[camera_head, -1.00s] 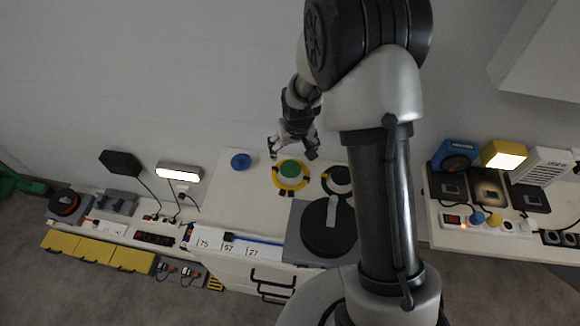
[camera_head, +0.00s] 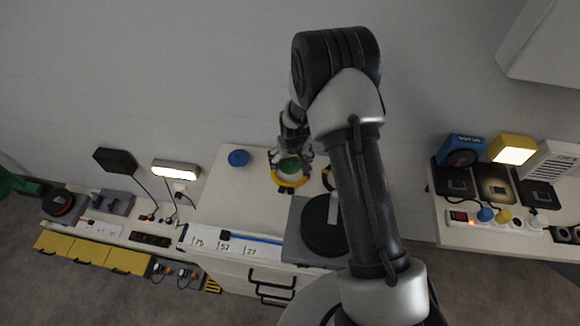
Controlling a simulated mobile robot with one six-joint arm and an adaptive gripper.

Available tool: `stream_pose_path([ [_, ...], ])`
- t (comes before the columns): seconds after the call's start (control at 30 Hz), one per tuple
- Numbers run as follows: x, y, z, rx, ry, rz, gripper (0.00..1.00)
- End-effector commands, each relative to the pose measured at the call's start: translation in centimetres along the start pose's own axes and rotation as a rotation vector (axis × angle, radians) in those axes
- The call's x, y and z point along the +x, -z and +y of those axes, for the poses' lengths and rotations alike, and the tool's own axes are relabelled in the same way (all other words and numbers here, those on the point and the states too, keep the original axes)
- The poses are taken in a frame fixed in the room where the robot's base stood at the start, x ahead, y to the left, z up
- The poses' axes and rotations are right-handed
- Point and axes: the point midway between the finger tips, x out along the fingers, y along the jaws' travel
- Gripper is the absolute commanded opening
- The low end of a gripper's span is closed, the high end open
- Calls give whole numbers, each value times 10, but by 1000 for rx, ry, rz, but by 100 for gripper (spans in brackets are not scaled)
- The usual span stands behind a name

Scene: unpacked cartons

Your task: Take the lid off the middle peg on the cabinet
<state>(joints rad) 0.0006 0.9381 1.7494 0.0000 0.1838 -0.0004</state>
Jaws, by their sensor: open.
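The green lid (camera_head: 288,168) sits at the middle place on the white cabinet (camera_head: 222,195), above a yellow ring (camera_head: 291,183). The peg itself is hidden. My gripper (camera_head: 290,163) is open, with its fingers on both sides of the green lid; I cannot tell whether they touch it. To the left is a round blue piece (camera_head: 238,158) on the cabinet top. To the right a black ring (camera_head: 327,178) is mostly hidden behind my arm.
A dark round plate (camera_head: 322,225) on a grey base stands at the cabinet's front right. A blue rod (camera_head: 252,238) lies along the front, beside numbered labels. Lower benches with lamps and devices stand left and right.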

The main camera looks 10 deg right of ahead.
Motion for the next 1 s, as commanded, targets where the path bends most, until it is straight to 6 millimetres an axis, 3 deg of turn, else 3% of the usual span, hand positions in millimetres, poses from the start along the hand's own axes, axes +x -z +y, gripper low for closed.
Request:
stream_pose_path([
  [0.23,3,1,0,0,0,1,84],
  [0.8,3,0,0,0,0,1,46],
  [1.0,3,1,0,0,0,1,46],
])
